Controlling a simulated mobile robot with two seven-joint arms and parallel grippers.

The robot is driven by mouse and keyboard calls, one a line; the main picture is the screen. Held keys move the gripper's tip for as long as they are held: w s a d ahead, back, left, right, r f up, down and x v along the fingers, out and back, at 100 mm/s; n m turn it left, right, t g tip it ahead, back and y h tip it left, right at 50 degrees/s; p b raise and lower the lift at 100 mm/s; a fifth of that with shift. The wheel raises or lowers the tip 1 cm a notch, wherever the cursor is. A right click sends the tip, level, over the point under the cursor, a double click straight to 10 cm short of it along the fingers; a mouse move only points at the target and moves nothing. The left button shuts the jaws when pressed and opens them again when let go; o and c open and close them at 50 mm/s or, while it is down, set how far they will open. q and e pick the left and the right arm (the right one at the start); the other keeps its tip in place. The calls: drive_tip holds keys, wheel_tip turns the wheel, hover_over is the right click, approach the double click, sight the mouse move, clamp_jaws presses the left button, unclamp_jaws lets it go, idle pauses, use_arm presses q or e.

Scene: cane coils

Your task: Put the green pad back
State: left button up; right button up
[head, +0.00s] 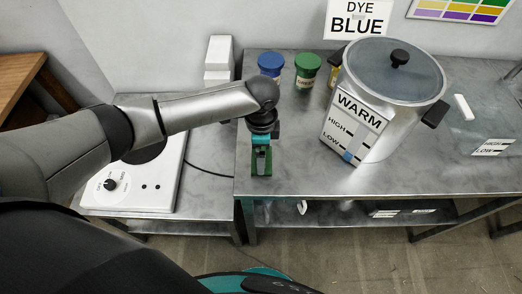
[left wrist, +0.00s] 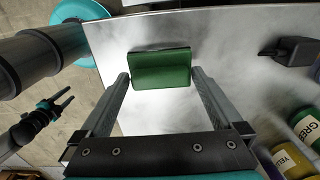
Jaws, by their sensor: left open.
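The green pad (left wrist: 160,70) lies on the grey metal table near its front edge. In the head view the pad (head: 254,171) is partly hidden by my left gripper (head: 261,160). In the left wrist view my left gripper (left wrist: 161,78) is open, with one finger on each side of the pad and a gap at each side. I cannot tell how far the fingertips are above the table. My right gripper (left wrist: 63,98) shows small at the left of the left wrist view, away from the pad, with its fingers apart.
A large lidded pot (head: 405,110) with a WARM sign (head: 354,125) stands right of the pad. A blue jar (head: 271,66) and a green jar (head: 307,70) stand behind. A white box with a knob (head: 130,190) is at the left. Bare tabletop lies between pad and pot.

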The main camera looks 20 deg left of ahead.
use_arm(q)
wheel_tip(320, 180, up, 12)
drive_tip(key=p, duration=0.1)
drive_tip(key=shift+p, duration=0.3)
idle(0.3)
